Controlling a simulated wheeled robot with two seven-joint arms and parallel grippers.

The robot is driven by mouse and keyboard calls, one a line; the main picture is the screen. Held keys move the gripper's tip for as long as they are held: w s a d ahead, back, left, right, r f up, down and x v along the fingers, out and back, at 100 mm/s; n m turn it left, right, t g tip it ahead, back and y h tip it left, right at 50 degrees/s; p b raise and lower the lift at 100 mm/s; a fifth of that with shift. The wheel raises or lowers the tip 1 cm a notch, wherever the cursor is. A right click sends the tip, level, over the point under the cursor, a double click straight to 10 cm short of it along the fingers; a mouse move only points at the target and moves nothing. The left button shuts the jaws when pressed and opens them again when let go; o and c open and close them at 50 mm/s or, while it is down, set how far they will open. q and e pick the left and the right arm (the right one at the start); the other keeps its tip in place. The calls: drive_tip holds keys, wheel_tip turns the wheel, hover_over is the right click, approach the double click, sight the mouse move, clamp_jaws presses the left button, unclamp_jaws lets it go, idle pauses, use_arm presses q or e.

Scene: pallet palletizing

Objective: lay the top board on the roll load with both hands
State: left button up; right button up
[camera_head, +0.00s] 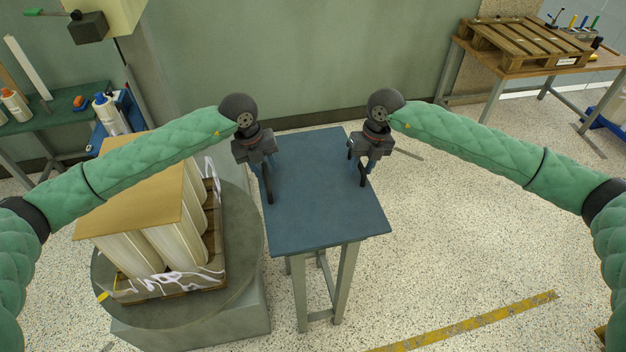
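The top board (150,185) is a flat tan sheet. It lies on top of the white rolls (181,245) of the roll load at the left, covering most of their tops. The rolls stand upright on a wooden pallet (213,277). My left gripper (268,190) hangs over the left edge of the blue table, right of the load and apart from the board. My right gripper (364,173) hangs over the table's right edge. Neither gripper visibly holds anything. Their finger gaps are too small to make out. My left arm hides part of the board's far side.
The blue table (318,215) is bare. The load's pallet rests on a round grey turntable (245,235) with loose white wrap around its base. A wooden pallet (525,42) lies on a bench at the back right. A green bench (60,130) stands at the back left. Floor at right is open.

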use_arm(q)
drive_tip(key=shift+w+f, duration=0.1)
drive_tip(key=shift+f, duration=0.3)
use_arm(e)
drive_tip(key=shift+w+f, duration=0.1)
drive_tip(key=shift+f, duration=0.3)
use_arm(q)
drive_tip(key=shift+s+r, duration=0.15)
drive_tip(key=shift+s, duration=0.05)
use_arm(e)
drive_tip(key=shift+r, duration=0.15)
use_arm(q)
drive_tip(key=shift+w, duration=0.1)
clamp_jaws()
use_arm(e)
clamp_jaws()
use_arm(q)
drive_tip(key=shift+r, duration=0.1)
